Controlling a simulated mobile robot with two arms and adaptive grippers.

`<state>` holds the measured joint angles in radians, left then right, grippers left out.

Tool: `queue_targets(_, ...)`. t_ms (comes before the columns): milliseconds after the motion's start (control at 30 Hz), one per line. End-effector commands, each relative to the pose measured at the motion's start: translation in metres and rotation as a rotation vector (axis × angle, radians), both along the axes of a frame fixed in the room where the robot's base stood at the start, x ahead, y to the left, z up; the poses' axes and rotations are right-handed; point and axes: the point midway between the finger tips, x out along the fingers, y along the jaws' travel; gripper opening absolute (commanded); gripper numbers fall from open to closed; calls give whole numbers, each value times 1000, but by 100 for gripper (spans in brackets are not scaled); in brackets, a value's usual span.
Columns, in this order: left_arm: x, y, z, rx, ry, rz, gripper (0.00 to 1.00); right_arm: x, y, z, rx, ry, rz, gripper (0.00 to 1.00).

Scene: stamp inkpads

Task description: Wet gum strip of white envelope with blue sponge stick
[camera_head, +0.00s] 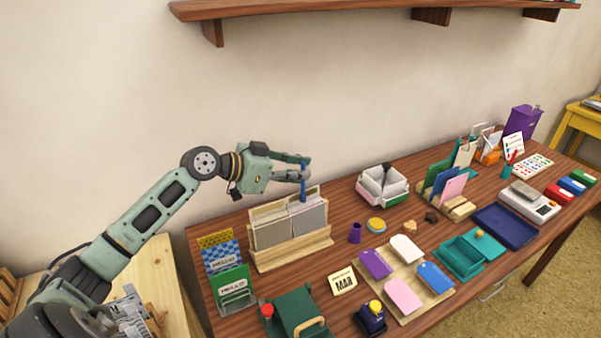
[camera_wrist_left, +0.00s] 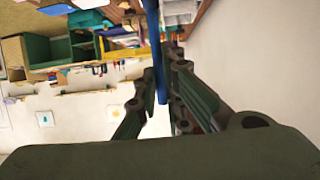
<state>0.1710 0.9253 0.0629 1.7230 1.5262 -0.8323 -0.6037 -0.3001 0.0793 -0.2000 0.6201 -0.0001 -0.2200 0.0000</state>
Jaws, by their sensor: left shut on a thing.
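My left gripper (camera_head: 303,167) is shut on the blue sponge stick (camera_head: 303,184) and holds it upright above the wooden rack at the back left of the table. In the left wrist view the blue stick (camera_wrist_left: 155,50) passes between the fingers of my left gripper (camera_wrist_left: 162,95). The white envelope (camera_head: 407,249) appears to be the white flat piece lying on the light wooden board (camera_head: 409,274), beside purple, blue and pink ones. It is well to the right of my gripper and nearer the front. Its gum strip is too small to make out. My right gripper is not in view.
The wooden rack (camera_head: 291,254) holds grey-white cards. A purple cup (camera_head: 355,233) and a round yellow-topped tin (camera_head: 376,225) stand between it and the board. A dark blue stamp (camera_head: 370,319) stands in front. A shelf (camera_head: 330,9) hangs above on the wall.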

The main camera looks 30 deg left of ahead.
Motion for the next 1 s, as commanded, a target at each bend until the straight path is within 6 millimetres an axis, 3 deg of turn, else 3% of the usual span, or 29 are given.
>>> queue_targets(1000,-18,10,0,1,0,0,0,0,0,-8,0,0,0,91)
